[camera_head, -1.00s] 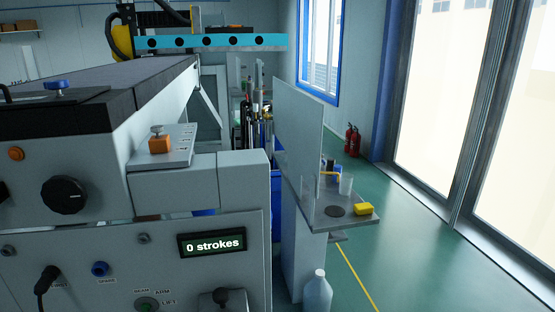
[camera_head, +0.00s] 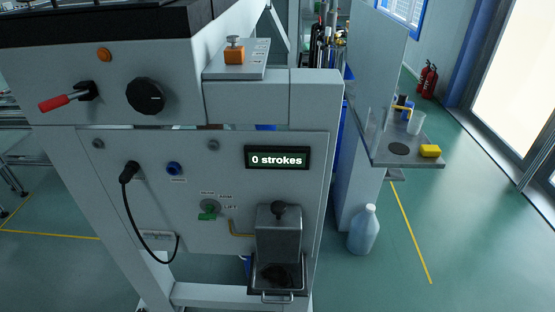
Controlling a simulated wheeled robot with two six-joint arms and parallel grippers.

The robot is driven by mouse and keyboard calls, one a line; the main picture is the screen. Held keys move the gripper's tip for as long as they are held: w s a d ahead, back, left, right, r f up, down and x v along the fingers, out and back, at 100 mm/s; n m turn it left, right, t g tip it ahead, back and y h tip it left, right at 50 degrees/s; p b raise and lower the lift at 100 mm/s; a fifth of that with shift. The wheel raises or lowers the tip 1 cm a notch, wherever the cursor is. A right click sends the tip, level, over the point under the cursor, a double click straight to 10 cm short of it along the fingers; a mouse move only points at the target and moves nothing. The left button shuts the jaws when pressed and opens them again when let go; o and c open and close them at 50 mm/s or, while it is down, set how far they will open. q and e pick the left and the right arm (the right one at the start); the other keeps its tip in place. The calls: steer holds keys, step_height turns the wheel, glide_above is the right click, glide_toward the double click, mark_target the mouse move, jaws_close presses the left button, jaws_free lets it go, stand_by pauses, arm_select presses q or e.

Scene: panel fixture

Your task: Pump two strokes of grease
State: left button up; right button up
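A small display (camera_head: 277,158) on the grey panel fixture (camera_head: 110,170) reads "0 strokes". A dark tray with a wire handle (camera_head: 277,290) sits under the box. Neither of my grippers shows in the head view.
The panel also carries a red-handled lever (camera_head: 66,98), a black knob (camera_head: 146,96), a green switch (camera_head: 209,211) and a plugged black cable (camera_head: 131,210). A shelf (camera_head: 420,158) with a yellow block (camera_head: 430,151) juts out at right. A translucent jug (camera_head: 364,230) stands on the floor.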

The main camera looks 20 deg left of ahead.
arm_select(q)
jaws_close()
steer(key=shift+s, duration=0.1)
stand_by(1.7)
